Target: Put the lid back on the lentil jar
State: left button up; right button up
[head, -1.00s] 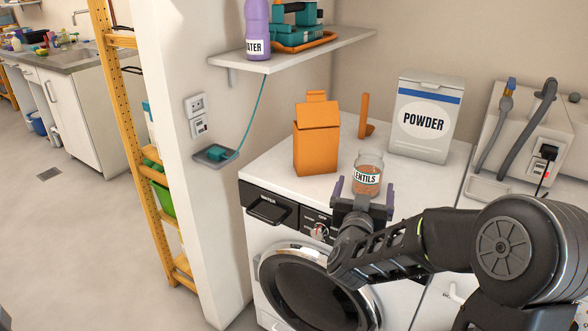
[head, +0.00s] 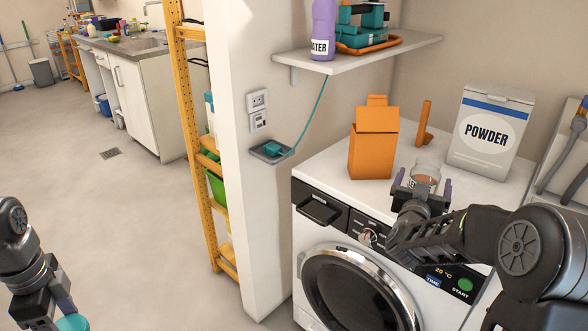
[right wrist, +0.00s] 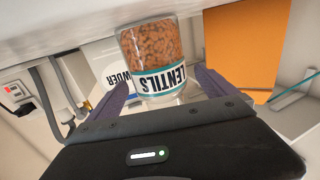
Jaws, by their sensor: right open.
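The lentil jar (head: 426,171) is clear glass with a white and teal label and stands upright on the washing machine. Its mouth is uncovered. In the right wrist view the jar (right wrist: 152,50) appears upside down, full of orange-brown lentils. My right gripper (head: 422,188) is open, its purple fingers on either side of the jar; contact cannot be told. Those fingers also flank the jar in the right wrist view (right wrist: 162,92). At the bottom left, my left gripper (head: 62,308) holds a round teal thing, apparently the lid (head: 73,323), over the floor. The frame edge cuts both off.
An orange carton (head: 372,150) and an orange upright piece (head: 424,125) stand behind the jar. A white powder box (head: 490,135) is at the back right. A shelf (head: 380,57) hangs above. The washing machine top (head: 325,174) is clear at its left.

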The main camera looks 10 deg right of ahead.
pick_arm(q)
jog(key=shift+r, duration=0.15)
pick_arm(e)
jog(key=shift+x, duration=1.4)
jog(key=shift+s, duration=0.1)
jog(key=c, duration=2.1)
jog(key=shift+r, duration=0.3)
pick_arm(q)
jog(key=shift+r+p, duration=0.55)
jog(key=shift+p, duration=0.1)
pick_arm(e)
jog(key=shift+r, duration=4.75)
